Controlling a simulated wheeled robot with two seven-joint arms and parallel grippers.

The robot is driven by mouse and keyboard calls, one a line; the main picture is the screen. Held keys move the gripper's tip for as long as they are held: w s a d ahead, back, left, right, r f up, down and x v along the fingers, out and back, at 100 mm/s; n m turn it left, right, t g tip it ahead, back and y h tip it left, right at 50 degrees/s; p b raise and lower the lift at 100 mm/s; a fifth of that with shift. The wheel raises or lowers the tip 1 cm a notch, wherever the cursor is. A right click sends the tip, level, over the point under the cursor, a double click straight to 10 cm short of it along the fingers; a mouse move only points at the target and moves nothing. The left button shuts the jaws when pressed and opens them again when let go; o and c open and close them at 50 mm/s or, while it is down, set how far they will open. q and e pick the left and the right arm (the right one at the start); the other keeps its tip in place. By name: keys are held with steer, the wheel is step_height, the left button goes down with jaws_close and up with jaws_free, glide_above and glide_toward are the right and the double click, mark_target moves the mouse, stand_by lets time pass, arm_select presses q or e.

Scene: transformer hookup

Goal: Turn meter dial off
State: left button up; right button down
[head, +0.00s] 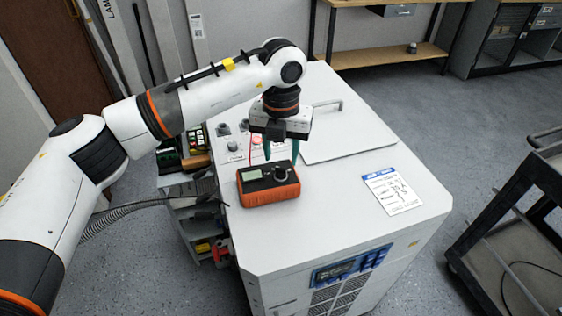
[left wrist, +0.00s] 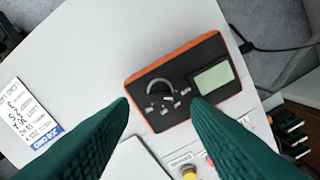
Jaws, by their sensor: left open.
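The meter (head: 268,184) is an orange box with a black face, lying on top of the white cabinet. Its small screen and round dial (head: 280,173) face up. In the left wrist view the meter (left wrist: 183,83) shows its dial (left wrist: 160,93) to the left of the screen (left wrist: 214,78). My left gripper (head: 280,155) points down just behind and above the meter, with its green fingers apart. In the left wrist view the open fingers (left wrist: 160,108) frame the space near the meter, with nothing between them. My right gripper is not in view.
A label card (head: 392,190) lies on the white cabinet top (head: 350,240) to the right of the meter. Knobs and buttons (head: 235,146) sit behind the meter at the left. A dark cart (head: 520,230) stands at the right.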

arm_select(q)
step_height(320, 180, up, 8)
steer(key=shift+r+b, duration=0.2)
steer(key=shift+b, duration=0.15)
